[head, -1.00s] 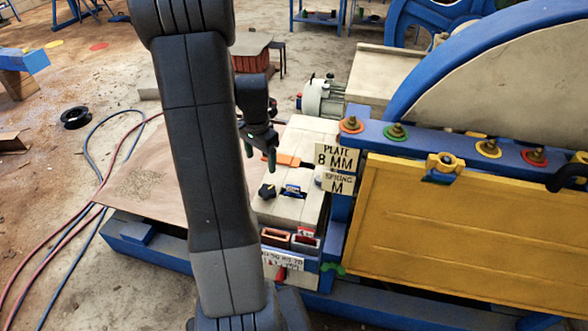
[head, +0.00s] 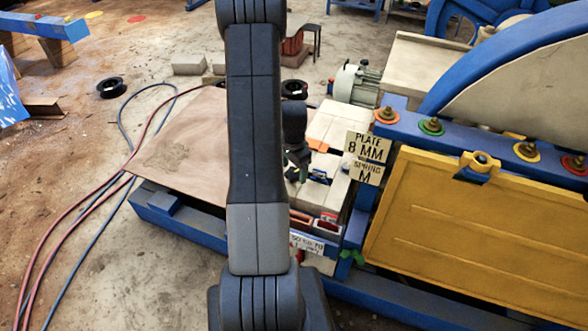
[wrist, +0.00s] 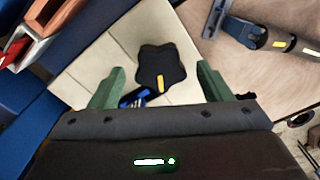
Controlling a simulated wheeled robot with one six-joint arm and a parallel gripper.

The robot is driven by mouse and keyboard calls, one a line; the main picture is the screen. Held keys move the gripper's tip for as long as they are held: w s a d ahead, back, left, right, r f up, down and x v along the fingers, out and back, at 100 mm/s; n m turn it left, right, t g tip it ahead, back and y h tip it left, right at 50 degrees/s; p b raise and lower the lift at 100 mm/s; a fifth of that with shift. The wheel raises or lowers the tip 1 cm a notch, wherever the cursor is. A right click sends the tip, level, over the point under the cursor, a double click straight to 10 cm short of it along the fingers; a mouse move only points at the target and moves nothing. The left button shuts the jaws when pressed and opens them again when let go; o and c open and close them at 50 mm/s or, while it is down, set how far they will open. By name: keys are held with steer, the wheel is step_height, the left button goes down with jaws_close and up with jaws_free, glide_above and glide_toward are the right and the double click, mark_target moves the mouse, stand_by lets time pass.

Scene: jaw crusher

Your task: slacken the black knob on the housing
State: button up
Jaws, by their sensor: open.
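In the wrist view the black lobed knob (wrist: 154,62) with a yellow mark stands on the cream tiled top of the housing (wrist: 92,66). My gripper (wrist: 160,69) is open, with one green finger on each side of the knob and a visible gap to each. I cannot tell how far the fingertips are above the housing. In the head view my gripper (head: 298,160) is low over the cream housing (head: 336,192), and the gripper and arm hide most or all of the knob.
A blue part (wrist: 132,97) sits close beside the knob. Signs reading "PLATE 8 MM" (head: 367,147) and "SPRING M" (head: 366,172) stand just right of my gripper. A yellow panel (head: 480,225) is further right. Hoses (head: 85,211) lie on the floor at left.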

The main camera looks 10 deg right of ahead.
steer(key=shift+f, duration=0.35)
steer(key=c, duration=1)
